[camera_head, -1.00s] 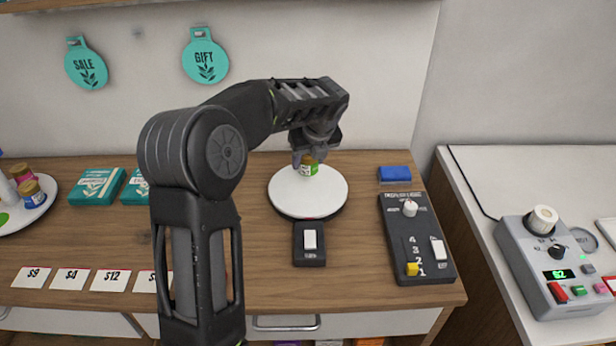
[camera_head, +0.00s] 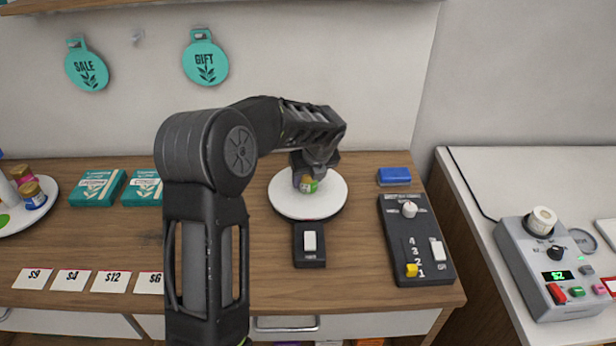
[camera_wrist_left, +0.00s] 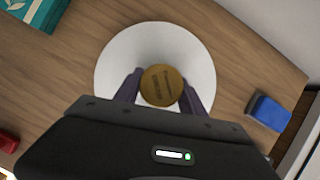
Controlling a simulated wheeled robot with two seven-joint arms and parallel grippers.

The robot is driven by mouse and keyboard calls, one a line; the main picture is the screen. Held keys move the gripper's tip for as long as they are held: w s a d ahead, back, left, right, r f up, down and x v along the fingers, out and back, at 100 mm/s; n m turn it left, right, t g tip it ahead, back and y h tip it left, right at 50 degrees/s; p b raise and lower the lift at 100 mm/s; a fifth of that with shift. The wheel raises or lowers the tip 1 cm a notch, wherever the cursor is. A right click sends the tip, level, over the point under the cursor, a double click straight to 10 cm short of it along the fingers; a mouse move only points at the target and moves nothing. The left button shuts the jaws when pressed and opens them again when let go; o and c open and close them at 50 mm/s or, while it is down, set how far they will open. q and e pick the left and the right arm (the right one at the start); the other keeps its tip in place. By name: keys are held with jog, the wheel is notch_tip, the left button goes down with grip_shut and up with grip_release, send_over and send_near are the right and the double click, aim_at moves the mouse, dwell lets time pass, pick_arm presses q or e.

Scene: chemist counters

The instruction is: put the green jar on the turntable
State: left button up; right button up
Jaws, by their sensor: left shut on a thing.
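The green jar (camera_head: 309,185) has a gold-brown lid and a green label. It shows at the white round turntable (camera_head: 318,209), near the turntable's middle. My left gripper (camera_head: 305,173) comes down from above and is shut on the jar. In the left wrist view the jar's round lid (camera_wrist_left: 161,85) sits between the two fingers, over the white disc (camera_wrist_left: 113,68). I cannot tell whether the jar's base touches the disc. My right gripper is not in view.
A switch box (camera_head: 309,245) stands in front of the turntable. A control panel with sliders (camera_head: 416,240) and a blue block (camera_head: 394,176) are to the right. Teal boxes (camera_head: 97,188) and a white tray (camera_head: 45,207) with jars are at left. Price cards (camera_head: 72,281) line the front.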

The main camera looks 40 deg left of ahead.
pick_arm(q)
jog(key=o, duration=1.4)
jog(key=shift+f, duration=0.1)
jog(key=b+v, duration=0.1)
jog(key=v, duration=1.1)
